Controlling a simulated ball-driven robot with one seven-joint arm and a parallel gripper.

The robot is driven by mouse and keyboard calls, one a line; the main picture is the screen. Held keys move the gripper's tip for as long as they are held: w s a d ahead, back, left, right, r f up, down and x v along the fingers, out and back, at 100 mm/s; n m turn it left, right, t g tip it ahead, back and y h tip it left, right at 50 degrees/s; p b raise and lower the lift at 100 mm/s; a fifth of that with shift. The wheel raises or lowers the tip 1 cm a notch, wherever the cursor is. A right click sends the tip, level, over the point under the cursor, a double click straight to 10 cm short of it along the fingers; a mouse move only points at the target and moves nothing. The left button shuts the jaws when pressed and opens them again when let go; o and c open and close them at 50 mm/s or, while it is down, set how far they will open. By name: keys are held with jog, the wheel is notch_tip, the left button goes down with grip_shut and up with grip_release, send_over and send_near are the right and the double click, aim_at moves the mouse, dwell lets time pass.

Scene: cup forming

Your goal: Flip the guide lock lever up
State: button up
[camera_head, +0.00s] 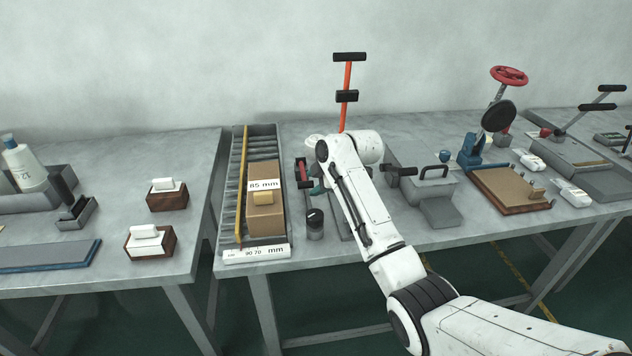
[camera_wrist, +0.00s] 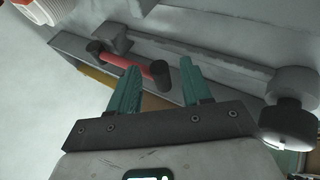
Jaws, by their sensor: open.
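A red bar with black ends (camera_head: 303,172), probably the guide lock lever, sits beside the roller tray. In the wrist view the red bar (camera_wrist: 130,63) lies at a slant, with a dark cylinder at each end, on a grey base. My gripper (camera_wrist: 160,66) is open, with two teal fingers apart. The fingertips are near the right end of the bar, the left one overlapping the bar in the picture. I cannot tell whether they touch it. In the head view my arm hides most of my gripper; only a bit of teal (camera_head: 317,187) shows by the bar.
A roller tray (camera_head: 237,204) with a box marked 85 mm (camera_head: 264,222) stands left of the bar. A black-topped post (camera_head: 315,224) stands in front. A tall orange lever (camera_head: 346,108) rises behind. A grey fixture with a black handle (camera_head: 435,190) is to the right.

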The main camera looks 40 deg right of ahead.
grip_shut()
dwell(0.4)
